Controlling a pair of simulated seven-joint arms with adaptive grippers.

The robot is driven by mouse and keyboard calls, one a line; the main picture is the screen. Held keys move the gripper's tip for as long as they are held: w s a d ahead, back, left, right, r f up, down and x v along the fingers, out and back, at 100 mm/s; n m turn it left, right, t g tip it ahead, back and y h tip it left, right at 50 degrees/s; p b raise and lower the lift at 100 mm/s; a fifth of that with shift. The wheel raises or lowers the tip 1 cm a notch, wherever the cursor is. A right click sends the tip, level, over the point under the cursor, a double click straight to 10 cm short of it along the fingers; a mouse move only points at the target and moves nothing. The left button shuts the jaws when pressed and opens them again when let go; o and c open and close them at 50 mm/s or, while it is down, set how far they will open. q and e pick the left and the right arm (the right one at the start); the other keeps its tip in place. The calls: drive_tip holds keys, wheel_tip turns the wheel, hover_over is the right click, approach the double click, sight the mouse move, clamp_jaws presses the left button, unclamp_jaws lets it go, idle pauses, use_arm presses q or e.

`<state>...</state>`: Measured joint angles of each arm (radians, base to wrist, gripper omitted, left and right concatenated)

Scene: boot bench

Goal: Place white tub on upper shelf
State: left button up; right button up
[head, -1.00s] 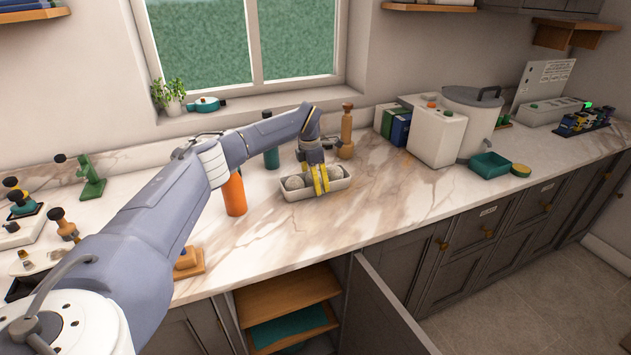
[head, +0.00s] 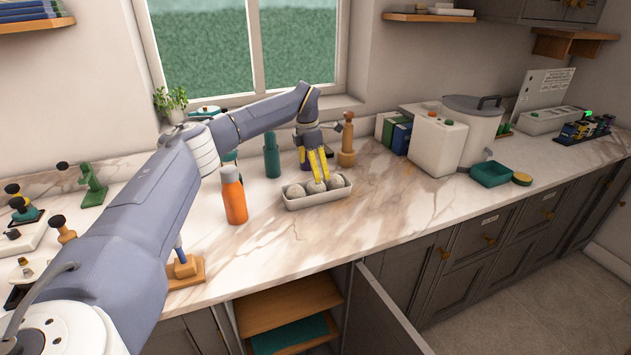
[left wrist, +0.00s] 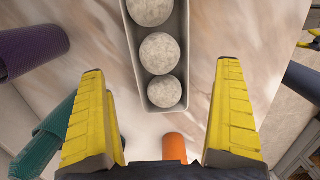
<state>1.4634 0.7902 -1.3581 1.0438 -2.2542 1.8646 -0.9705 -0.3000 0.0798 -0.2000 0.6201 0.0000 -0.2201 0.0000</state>
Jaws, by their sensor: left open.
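A white tub (head: 312,200), a long narrow open box, stands upright on the marble counter with three pale round balls in it. It also shows in the left wrist view (left wrist: 134,50), at the top centre. My left gripper (head: 319,180) is open, its yellow fingers pointing down just above the tub and overlapping it in the head view. In the left wrist view its fingers (left wrist: 160,68) are spread wide with nothing gripped between them. An upper shelf (head: 288,296) of wood shows inside the open cabinet below the counter. My right gripper is not in view.
An orange bottle (head: 233,200), a teal bottle (head: 271,156) and a wooden grinder-like piece (head: 347,145) stand close around the tub. The cabinet door (head: 385,315) stands open. A white box (head: 437,145) is further right. The counter between it and the tub is clear.

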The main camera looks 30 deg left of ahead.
use_arm(q)
drive_tip(key=shift+s+a+r, duration=0.1)
drive_tip(key=shift+s+r, duration=0.1)
drive_tip(key=shift+r, duration=1.65)
